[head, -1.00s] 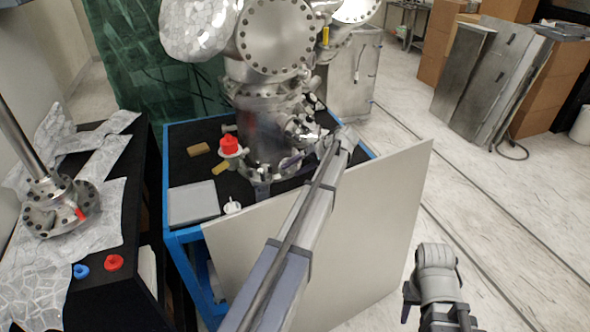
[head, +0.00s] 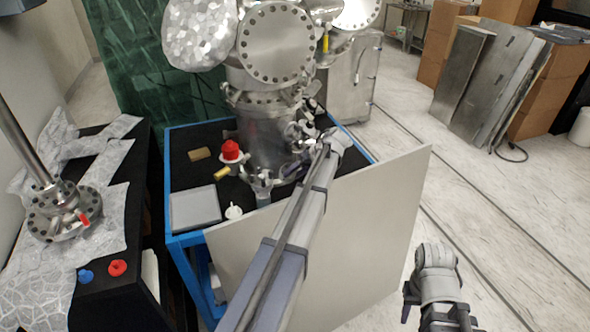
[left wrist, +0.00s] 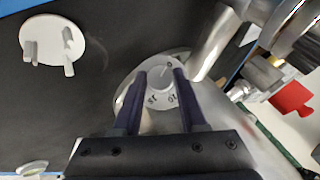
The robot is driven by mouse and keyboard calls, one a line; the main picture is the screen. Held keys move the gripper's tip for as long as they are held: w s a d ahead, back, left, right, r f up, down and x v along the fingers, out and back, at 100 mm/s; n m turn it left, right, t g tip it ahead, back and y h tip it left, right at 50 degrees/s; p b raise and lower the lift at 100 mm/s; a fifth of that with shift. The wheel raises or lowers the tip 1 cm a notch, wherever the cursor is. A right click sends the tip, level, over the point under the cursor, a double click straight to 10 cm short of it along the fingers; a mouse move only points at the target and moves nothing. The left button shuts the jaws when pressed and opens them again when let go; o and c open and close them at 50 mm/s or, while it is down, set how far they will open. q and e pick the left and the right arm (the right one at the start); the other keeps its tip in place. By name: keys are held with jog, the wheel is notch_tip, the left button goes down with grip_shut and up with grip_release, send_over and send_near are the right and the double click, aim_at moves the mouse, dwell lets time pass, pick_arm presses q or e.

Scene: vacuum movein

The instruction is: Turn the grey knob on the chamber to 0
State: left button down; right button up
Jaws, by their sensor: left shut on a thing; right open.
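The metal chamber (head: 262,140) stands on a blue-framed cart with a black top. In the left wrist view the round grey knob (left wrist: 160,79) sits on a pale dial plate (left wrist: 128,97), seen from above. A 0 mark shows near its upper right and other marks at its lower side. My left gripper (left wrist: 163,74) has its two dark fingers on either side of the knob, shut on it. In the head view my left gripper (head: 290,170) is low beside the chamber, and the knob cannot be made out. My right gripper (head: 452,318) is open and empty at the bottom right.
A large pale panel (head: 370,230) leans at the cart's front. Open floor is at right.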

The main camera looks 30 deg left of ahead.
pick_arm(q)
jog(key=shift+t, duration=0.3)
jog(key=shift+c, duration=2.2)
grip_release()
jog(key=p+v, duration=0.6)
jog(key=v, duration=0.1)
jog(key=shift+r, duration=0.4)
jog(key=shift+d, duration=0.1)
